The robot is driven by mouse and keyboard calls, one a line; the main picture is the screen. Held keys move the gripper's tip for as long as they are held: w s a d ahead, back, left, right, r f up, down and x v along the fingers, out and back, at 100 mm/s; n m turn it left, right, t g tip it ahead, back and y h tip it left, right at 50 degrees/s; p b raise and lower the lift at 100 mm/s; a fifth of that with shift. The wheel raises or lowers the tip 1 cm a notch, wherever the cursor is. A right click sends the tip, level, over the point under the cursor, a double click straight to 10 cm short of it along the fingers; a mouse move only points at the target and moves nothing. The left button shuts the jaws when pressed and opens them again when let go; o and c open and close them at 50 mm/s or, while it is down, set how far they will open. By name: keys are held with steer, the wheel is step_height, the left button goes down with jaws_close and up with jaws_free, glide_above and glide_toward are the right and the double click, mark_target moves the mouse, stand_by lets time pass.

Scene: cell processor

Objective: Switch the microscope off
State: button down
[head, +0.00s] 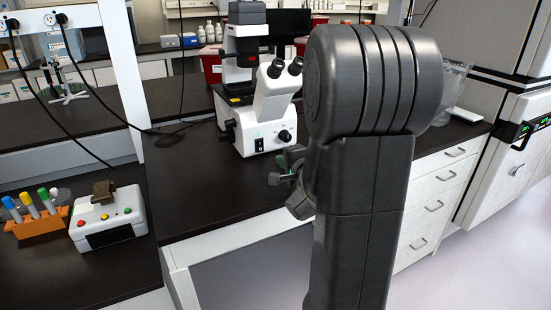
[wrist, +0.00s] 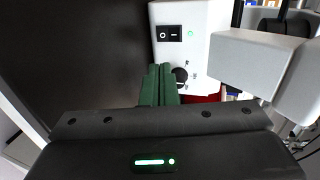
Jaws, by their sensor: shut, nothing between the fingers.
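The white microscope (head: 262,120) stands on the dark bench, with its eyepieces facing me. Its black rocker switch (head: 259,145) is low on the front; the wrist view also shows the switch (wrist: 169,33), marked with a circle and a bar. A small green light (wrist: 190,34) glows right of the switch. A black knob (wrist: 181,75) sits below it in the wrist view. My gripper (wrist: 160,68) has its green fingers shut and empty, pointing toward the microscope's front, apart from the switch. In the head view my gripper (head: 277,172) is partly hidden behind my arm.
A white device with coloured buttons (head: 108,222) and an orange rack of capped tubes (head: 38,222) stand at the lower left. A black cable (head: 110,105) runs across the bench behind.

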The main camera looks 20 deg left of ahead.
mark_target(261, 151)
steer(key=x, duration=1.2)
steer(key=shift+w+a+f, duration=0.15)
steer(key=shift+a+f, duration=0.05)
steer(key=shift+a, duration=0.15)
steer(key=shift+w+a+f, duration=0.1)
steer(key=v, duration=1.3)
steer(key=shift+d, duration=0.35)
steer(key=shift+a, duration=0.1)
